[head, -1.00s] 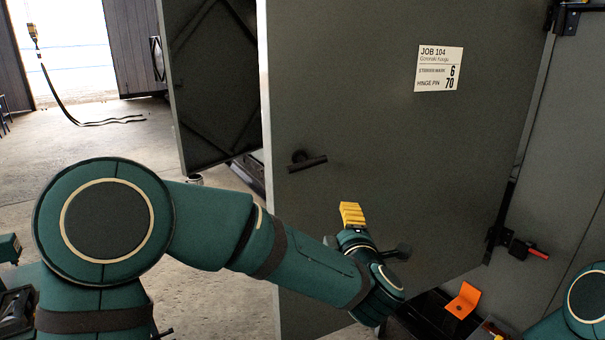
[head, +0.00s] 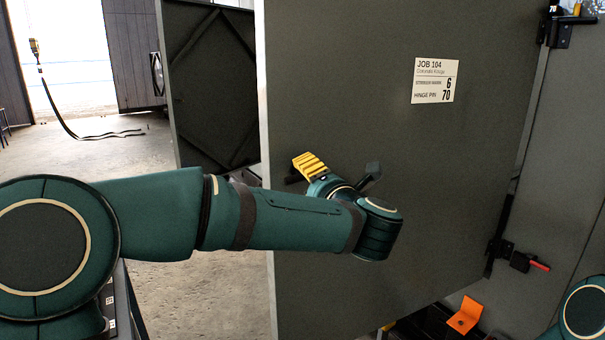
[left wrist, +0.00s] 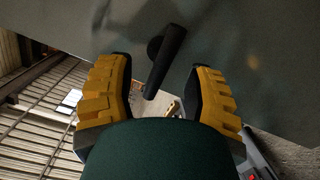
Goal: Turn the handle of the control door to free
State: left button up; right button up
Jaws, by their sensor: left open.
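The large dark grey door (head: 350,90) fills the middle and right of the head view and carries a JOB 104 card (head: 436,80). Its black lever handle (left wrist: 168,58) shows in the left wrist view, with the lever slanting down and left from a round boss. In the head view my left gripper (head: 308,167) is at the door face and mostly hides the handle. Its yellow ribbed fingers are open, one on each side of the lever in the left wrist view, with visible gaps. Contact cannot be seen. My right gripper is out of view.
Another dark panel with diagonal braces (head: 212,90) stands behind on the left. Hinges (head: 500,250) and a red-handled item (head: 530,262) are at the door's right edge. An orange bracket (head: 465,316) lies low at right.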

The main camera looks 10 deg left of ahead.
pick_arm(q)
jog(key=shift+x, duration=1.7)
grip_shut()
